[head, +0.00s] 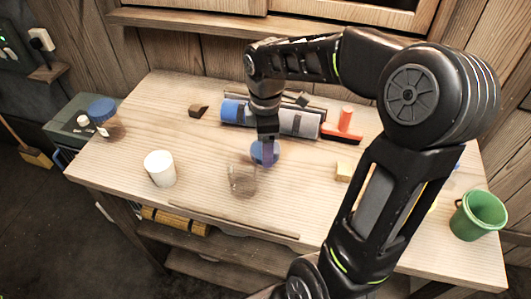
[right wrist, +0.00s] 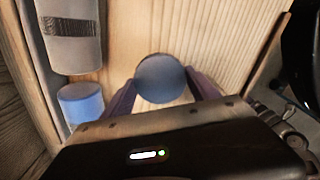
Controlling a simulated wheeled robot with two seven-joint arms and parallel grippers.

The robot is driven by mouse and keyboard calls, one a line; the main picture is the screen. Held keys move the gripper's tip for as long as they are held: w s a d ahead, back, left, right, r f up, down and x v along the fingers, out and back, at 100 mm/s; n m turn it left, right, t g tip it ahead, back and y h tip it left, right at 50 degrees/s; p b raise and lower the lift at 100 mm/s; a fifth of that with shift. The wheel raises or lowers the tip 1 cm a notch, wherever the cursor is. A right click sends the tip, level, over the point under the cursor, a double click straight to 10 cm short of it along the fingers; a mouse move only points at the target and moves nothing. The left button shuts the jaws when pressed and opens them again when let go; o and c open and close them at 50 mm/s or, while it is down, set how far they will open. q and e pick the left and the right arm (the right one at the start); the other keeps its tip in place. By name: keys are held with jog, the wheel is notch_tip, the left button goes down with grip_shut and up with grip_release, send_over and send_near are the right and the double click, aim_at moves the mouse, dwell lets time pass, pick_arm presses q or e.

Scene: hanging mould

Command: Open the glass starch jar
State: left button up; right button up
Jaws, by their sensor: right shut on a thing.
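The clear glass jar (head: 243,182) stands upright near the front middle of the table, faint against the wood. A round blue lid (head: 264,152) shows just behind and right of the jar's top and looks apart from it. My right gripper (head: 268,150) is shut on this lid. In the right wrist view the lid (right wrist: 162,78) sits between the two purple fingertips (right wrist: 160,92); the jar does not show there. My left gripper is in neither view.
A white cup (head: 160,168) stands left of the jar. Rolls (head: 298,122), a red-handled brush (head: 345,120) and a dark block (head: 198,111) lie behind. A green bucket (head: 478,215) stands right.

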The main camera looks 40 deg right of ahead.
jog(key=shift+f, duration=1.75)
jog(key=shift+f, duration=0.2)
jog(key=o, duration=1.5)
jog(key=shift+o, duration=0.2)
jog(key=shift+r, duration=0.1)
notch_tip(320, 180, up, 12)
jog(key=shift+r, duration=0.15)
